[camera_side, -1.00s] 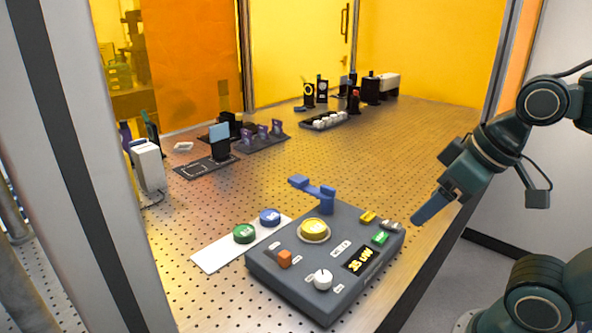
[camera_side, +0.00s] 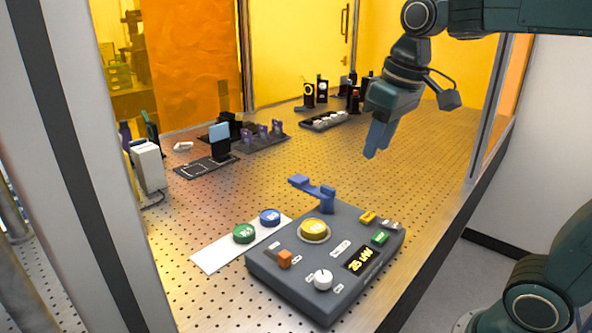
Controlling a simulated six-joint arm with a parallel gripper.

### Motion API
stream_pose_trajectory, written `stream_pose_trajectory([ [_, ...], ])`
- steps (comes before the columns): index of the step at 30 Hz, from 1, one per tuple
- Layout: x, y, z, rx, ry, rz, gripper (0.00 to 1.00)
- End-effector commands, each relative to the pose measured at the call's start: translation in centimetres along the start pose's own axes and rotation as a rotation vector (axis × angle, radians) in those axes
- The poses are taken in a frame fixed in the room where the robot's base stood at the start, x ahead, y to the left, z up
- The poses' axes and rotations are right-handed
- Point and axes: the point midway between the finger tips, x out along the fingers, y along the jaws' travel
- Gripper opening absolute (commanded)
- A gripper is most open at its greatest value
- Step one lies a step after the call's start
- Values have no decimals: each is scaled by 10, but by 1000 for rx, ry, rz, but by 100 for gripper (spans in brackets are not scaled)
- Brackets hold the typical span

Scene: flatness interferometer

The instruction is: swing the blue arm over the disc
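The blue arm (camera_side: 312,187) is on a short blue post at the back edge of the dark grey instrument (camera_side: 300,285). It points back and to the left, away from the yellow disc (camera_side: 314,230). The disc sits in a round seat on top of the instrument. My gripper (camera_side: 371,154) points down above the table, behind and to the right of the blue arm and clear of it. Its blue fingers overlap in this view, so I cannot tell whether they are open or shut. I see nothing hanging from them.
A green disc (camera_side: 244,233) and a blue disc (camera_side: 270,216) sit on a white strip (camera_side: 212,261) left of the instrument. An orange block (camera_side: 285,258) and a white knob (camera_side: 323,279) stand up from its top. Optics stand farther back. The table between is clear.

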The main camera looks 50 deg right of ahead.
Motion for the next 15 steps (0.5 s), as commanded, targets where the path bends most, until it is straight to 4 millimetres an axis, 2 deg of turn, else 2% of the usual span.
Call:
stream_pose_trajectory([
  [1,2,3,-12,2,-21,0,34],
  [6,8,10,-46,1,-85,-1,34],
  [15,28,26,-99,3,-193,-8,34],
])
